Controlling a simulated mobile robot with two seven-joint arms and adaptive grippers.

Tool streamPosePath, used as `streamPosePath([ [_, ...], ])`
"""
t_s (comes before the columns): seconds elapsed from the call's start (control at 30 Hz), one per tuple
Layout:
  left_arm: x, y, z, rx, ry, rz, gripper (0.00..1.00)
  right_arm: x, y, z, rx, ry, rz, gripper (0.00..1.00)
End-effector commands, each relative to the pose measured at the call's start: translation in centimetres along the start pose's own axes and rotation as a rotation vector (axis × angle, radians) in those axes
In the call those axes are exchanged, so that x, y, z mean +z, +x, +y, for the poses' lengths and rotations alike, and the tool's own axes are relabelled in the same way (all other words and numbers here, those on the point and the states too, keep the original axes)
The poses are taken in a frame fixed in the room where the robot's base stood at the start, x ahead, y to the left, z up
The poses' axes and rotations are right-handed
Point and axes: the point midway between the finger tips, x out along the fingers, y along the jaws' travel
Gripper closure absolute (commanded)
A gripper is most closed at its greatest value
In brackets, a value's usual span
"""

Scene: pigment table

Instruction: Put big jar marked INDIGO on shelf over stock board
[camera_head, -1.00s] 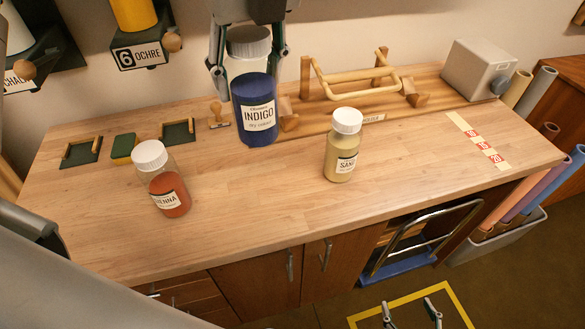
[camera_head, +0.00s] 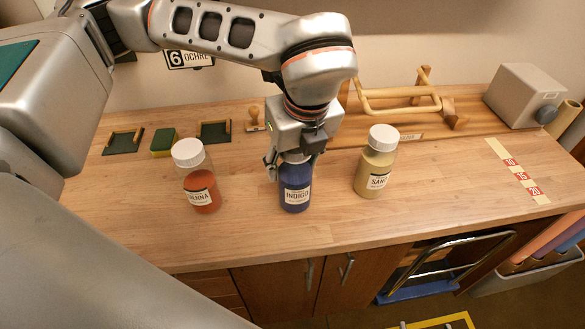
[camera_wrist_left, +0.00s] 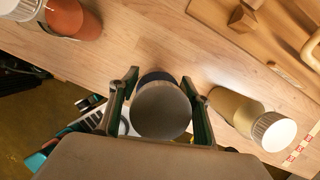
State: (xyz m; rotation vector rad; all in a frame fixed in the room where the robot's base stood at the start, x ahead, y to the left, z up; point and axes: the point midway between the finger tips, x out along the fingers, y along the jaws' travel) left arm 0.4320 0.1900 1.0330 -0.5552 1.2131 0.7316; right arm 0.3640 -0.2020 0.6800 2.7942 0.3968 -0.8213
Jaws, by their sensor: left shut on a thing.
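The big INDIGO jar (camera_head: 295,192) is dark blue with a white label and stands upright between the other two jars in the head view. My left gripper (camera_head: 293,158) is shut on its upper part from above. The wrist view shows the jar's round lid (camera_wrist_left: 160,110) between the fingers, with the table's front edge and the floor beyond. I cannot tell whether its base touches the table. Two finger tips of my right gripper (camera_head: 426,325) show at the bottom edge, apart and with nothing between them. I cannot make out the shelf or identify the stock board.
A red SIENNA jar (camera_head: 200,185) stands left of INDIGO and a yellowish SAND jar (camera_head: 376,172) stands right.

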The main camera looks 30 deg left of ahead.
Motion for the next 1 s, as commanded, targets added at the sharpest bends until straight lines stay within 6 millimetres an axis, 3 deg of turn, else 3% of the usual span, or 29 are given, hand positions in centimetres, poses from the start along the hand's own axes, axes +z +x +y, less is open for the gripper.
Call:
streamPosePath([
  [0.17,-0.6,2.0,0.0,0.0,0.001,0.001,1.0,-0.1,-0.1,0.0,0.0,0.0,-0.002,0.33],
  [0.6,-0.7,2.4,0.0,-0.002,0.0,0.0,1.0,0.6,0.2,-0.1,-0.001,0.0,-0.006,0.33],
  [0.63,-0.7,2.4,0.0,0.0,0.0,0.0,0.47,0.5,0.2,-0.1,-0.001,0.0,-0.006,0.33],
  [0.67,-0.7,2.4,0.0,0.0,0.0,0.0,0.4,0.5,0.1,-0.1,-0.002,0.0,-0.006,0.33],
  [0.7,-0.7,2.4,0.0,0.0,0.0,0.0,0.36,0.5,0.1,-0.1,-0.001,0.0,-0.006,0.33],
  [1.0,-0.7,2.3,0.0,0.0,0.0,0.0,0.36,0.4,0.1,-0.1,-0.001,0.0,-0.004,0.33],
])
